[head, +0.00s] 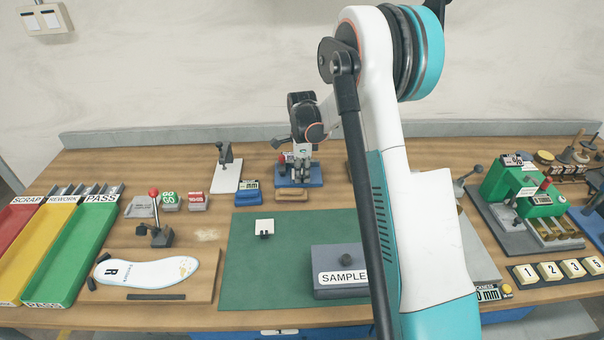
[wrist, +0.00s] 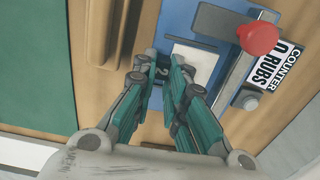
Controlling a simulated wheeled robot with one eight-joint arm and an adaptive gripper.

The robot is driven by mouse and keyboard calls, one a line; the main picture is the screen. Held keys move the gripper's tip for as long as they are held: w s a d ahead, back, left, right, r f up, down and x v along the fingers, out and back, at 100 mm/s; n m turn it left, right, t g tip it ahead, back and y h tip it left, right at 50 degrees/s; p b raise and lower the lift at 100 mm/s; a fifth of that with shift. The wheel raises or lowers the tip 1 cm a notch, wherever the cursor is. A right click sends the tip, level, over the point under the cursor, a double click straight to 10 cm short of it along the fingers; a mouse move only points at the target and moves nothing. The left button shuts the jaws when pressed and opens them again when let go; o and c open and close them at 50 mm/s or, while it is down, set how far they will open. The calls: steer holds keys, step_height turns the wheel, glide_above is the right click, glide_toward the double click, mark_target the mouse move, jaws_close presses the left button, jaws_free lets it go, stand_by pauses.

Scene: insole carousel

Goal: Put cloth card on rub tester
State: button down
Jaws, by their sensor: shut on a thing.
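The rub tester shows in the wrist view as a blue base (wrist: 177,19) with a grey metal bar, a red knob and a sign reading COUNTER 0 RUBS. In the head view its blue base (head: 312,181) stands toward the back of the bench. The white cloth card (wrist: 195,60) is over the blue base, beside the grey bar. My gripper (wrist: 167,70) is shut on the card's dark tab, marked 2. It also shows in the head view (head: 301,163), at the tester. Whether the card touches the base cannot be told.
Another white card with a dark clip (head: 264,226) is on the green mat (head: 243,270), near the grey SAMPLE box (head: 340,279). A wooden block (head: 291,195) lies just in front of the tester. A blue gauge (head: 248,193) stands to its left.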

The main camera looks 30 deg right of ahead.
mark_target(302, 176)
steer(key=c, duration=1.6)
jaws_free()
steer(key=shift+f, duration=0.1)
step_height(302, 176, up, 12)
steer(key=p, duration=0.3)
steer(key=s+a+r+n+t, duration=0.2)
steer(key=s+a+r+n, duration=0.25)
steer(key=s+r, duration=0.35)
steer(key=s+a+r+n+t, duration=0.2)
steer(key=s+a+r+n, duration=0.15)
steer(key=s+n, duration=0.35)
steer(key=s+a+r+n+t, duration=0.1)
steer(key=s+a+r+n, duration=0.3)
steer(key=s, duration=0.4)
steer(key=s+a+f+n+t, duration=0.2)
steer(key=s+f+n, duration=0.1)
steer(key=s+n, duration=0.4)
steer(key=shift+s+f, duration=0.2)
steer(key=shift+s, duration=0.8)
